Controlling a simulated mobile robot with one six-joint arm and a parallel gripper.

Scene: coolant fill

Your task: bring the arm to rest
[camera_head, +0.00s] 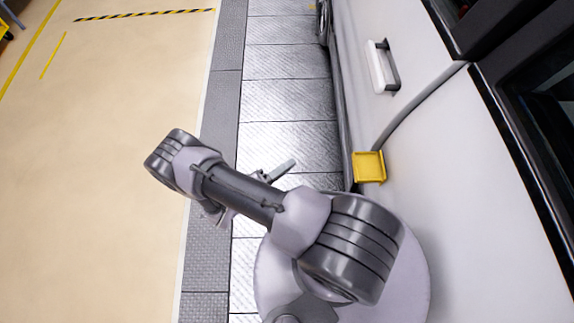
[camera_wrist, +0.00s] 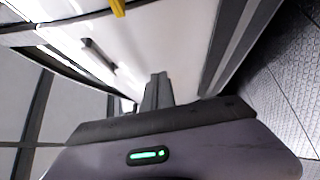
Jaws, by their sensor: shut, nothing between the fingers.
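My arm is folded in the lower middle of the head view. My gripper (camera_head: 284,170) shows partly behind the forearm, over the metal floor plates, pointing right toward the white vehicle. In the wrist view my gripper (camera_wrist: 158,78) has its fingers together at the centre, with nothing held between them. The rest of the gripper body is hidden behind the arm in the head view.
A white vehicle (camera_head: 440,150) stands close on the right, with a door handle (camera_head: 383,66) and a yellow square piece (camera_head: 369,167) on its side. Metal plates (camera_head: 287,91) run alongside. The beige floor (camera_head: 120,120) at left is clear.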

